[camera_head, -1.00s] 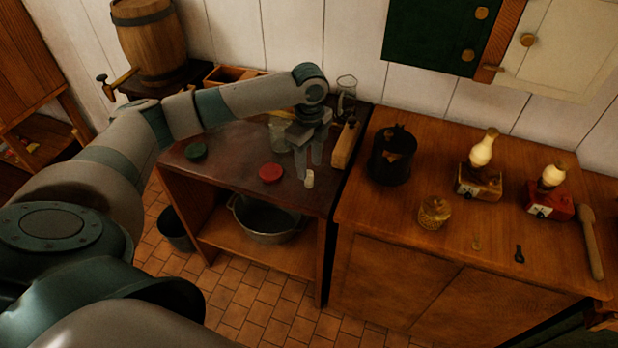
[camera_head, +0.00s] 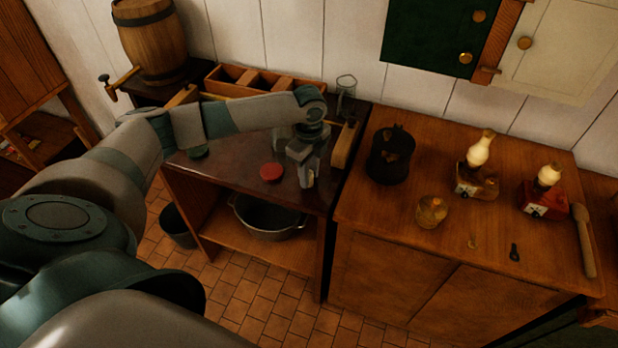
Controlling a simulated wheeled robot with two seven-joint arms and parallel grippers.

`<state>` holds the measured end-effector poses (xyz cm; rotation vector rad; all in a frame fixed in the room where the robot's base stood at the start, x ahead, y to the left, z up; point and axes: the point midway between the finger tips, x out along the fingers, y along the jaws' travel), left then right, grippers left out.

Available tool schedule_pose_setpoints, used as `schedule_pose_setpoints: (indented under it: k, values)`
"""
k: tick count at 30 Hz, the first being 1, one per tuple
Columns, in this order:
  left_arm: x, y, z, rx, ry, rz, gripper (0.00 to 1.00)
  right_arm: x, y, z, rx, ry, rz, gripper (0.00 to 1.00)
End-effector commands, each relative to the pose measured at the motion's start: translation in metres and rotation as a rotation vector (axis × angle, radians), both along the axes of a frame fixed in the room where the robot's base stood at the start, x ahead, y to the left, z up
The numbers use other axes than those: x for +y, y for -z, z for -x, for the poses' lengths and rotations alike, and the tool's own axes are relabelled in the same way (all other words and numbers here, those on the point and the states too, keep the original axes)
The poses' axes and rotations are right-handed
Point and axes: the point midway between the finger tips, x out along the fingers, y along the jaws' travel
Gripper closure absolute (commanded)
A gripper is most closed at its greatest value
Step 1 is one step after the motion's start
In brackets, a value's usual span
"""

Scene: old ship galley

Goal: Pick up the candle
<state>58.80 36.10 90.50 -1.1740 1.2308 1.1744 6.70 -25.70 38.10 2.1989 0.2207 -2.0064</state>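The candle (camera_head: 309,181) is a small pale stub near the front right of the dark-topped table (camera_head: 237,172). Only a little of it shows, between or just behind the fingers of my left gripper (camera_head: 309,176). The gripper points down, with its fingertips at the candle. The view is too small and dark to tell whether the fingers press on it. My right gripper is out of view.
A red lid (camera_head: 272,172) and a green lid (camera_head: 197,152) lie left of the gripper. A wooden block (camera_head: 345,144) and a glass lamp chimney (camera_head: 346,97) stand behind it. The right counter (camera_head: 385,225) holds a black pot (camera_head: 390,156) and two lamps.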

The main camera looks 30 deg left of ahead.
Motion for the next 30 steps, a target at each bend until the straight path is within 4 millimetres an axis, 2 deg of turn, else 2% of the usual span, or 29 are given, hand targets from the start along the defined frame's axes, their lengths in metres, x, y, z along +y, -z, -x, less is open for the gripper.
schedule_pose_setpoints:
  k: [1, 3, 17, 25, 30]
  values:
    - [0.000, 0.000, 0.000, 0.000, 0.000, 0.000, 0.87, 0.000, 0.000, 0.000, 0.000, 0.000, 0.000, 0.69]
    - [0.000, 0.000, 0.000, 0.000, 0.000, 0.000, 1.00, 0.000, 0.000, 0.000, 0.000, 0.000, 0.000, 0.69]
    - [0.000, -0.006, -0.001, -0.001, 0.000, 0.001, 1.00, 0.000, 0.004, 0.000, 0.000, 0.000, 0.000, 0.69]
    - [0.000, -0.040, -0.002, -0.006, 0.000, 0.001, 1.00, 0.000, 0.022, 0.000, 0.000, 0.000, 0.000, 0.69]
    - [-0.035, -0.058, -0.003, -0.003, 0.005, 0.003, 1.00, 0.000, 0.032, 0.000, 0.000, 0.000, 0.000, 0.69]
